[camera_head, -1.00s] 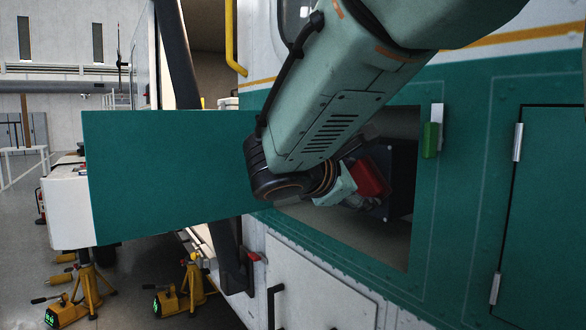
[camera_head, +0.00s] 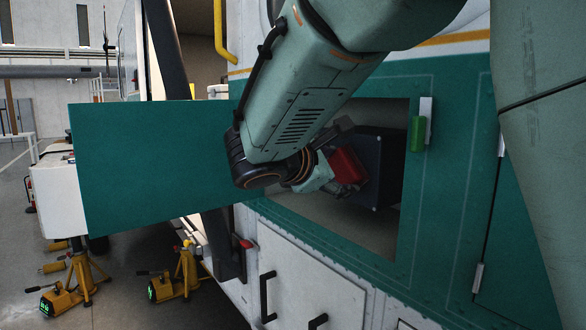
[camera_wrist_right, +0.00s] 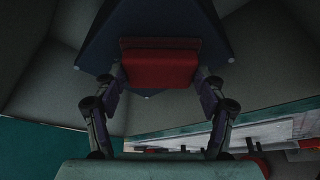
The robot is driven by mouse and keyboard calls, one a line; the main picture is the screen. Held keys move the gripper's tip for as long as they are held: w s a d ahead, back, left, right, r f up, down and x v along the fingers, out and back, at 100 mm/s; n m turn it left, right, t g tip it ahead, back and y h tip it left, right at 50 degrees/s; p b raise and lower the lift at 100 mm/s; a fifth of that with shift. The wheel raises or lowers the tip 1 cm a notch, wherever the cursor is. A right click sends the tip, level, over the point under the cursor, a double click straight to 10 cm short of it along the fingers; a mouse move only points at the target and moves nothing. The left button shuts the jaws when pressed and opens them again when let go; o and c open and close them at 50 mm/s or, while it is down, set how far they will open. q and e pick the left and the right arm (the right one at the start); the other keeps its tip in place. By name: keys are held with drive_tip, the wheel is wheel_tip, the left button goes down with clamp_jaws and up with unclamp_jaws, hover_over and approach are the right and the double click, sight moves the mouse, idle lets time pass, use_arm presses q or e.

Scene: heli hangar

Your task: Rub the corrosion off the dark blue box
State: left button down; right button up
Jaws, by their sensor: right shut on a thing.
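The dark blue box (camera_head: 385,160) sits inside the open bay in the side of the helicopter. In the right wrist view its dark face (camera_wrist_right: 150,22) fills the top middle. My right gripper (camera_head: 330,168) reaches into the bay and is shut on a red block (camera_head: 347,166). In the right wrist view the red block (camera_wrist_right: 160,68) lies between the two fingers, flat in front of the box face. I cannot tell whether it touches the box. No corrosion can be made out; the block and gripper hide part of the box. My left gripper is not in view.
The bay's teal door (camera_head: 150,165) stands open at the left. A green piece (camera_head: 417,134) is at the bay's right edge. Yellow jacks (camera_head: 182,275) stand on the floor at lower left. The bay floor in front of the box is clear.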

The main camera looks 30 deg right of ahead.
drive_tip(key=w+p, duration=0.2)
drive_tip(key=w, duration=0.5)
drive_tip(key=shift+w+a, duration=0.3)
drive_tip(key=shift+w, duration=0.05)
idle(0.4)
drive_tip(key=shift+s, duration=0.15)
drive_tip(key=a+p, duration=0.2)
drive_tip(key=a, duration=0.4)
drive_tip(key=shift+s, duration=0.2)
drive_tip(key=shift+w, duration=0.1)
drive_tip(key=shift+a, duration=0.2)
